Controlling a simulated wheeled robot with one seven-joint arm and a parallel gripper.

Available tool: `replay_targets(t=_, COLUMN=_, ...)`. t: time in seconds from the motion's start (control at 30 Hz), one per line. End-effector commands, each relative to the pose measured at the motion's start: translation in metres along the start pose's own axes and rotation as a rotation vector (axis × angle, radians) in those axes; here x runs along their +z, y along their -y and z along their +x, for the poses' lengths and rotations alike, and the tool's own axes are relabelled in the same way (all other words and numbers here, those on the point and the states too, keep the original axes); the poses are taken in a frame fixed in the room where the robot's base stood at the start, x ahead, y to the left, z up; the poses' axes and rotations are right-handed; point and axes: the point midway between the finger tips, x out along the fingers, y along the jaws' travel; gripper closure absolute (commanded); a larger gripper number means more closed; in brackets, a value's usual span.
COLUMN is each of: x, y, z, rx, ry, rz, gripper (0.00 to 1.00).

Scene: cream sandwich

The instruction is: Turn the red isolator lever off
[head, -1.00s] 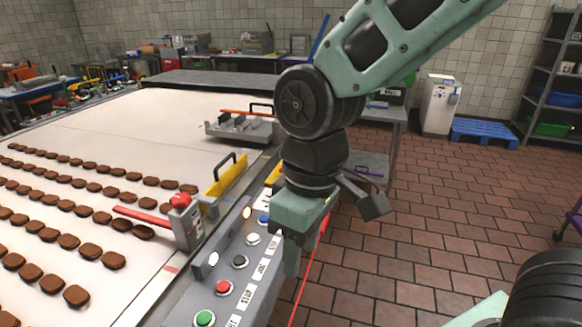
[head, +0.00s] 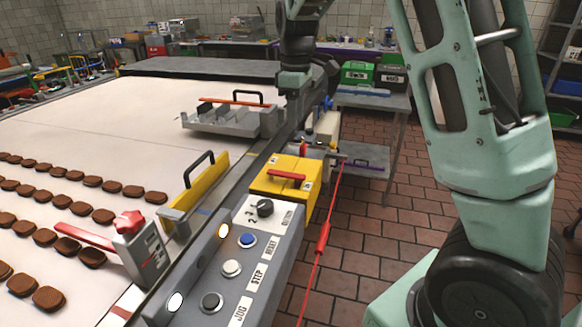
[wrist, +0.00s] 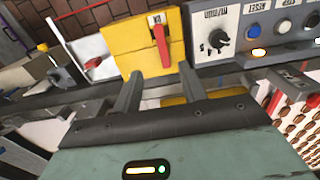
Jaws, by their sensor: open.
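The red isolator lever (head: 286,174) sits on a yellow box (head: 268,188) beyond the button panel, and lies crosswise on it in the head view. In the wrist view the lever (wrist: 161,45) stands upright in the picture on the yellow box (wrist: 122,42).
The grey button panel (head: 218,292) has a black rotary knob (head: 265,208) next to the box. A yellow guard with a black handle (head: 198,188) stands on the conveyor side. A red pull cord (head: 323,238) runs along the right. Brown biscuits lie on the white belt (head: 120,130).

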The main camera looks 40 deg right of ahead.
Motion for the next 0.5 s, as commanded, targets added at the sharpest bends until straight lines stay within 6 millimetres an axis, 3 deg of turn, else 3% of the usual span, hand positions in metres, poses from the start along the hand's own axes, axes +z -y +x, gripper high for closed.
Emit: replay_targets(t=0.5, x=0.0, y=0.002, z=0.107, rx=-0.003, ry=0.004, rz=0.001, gripper=0.58)
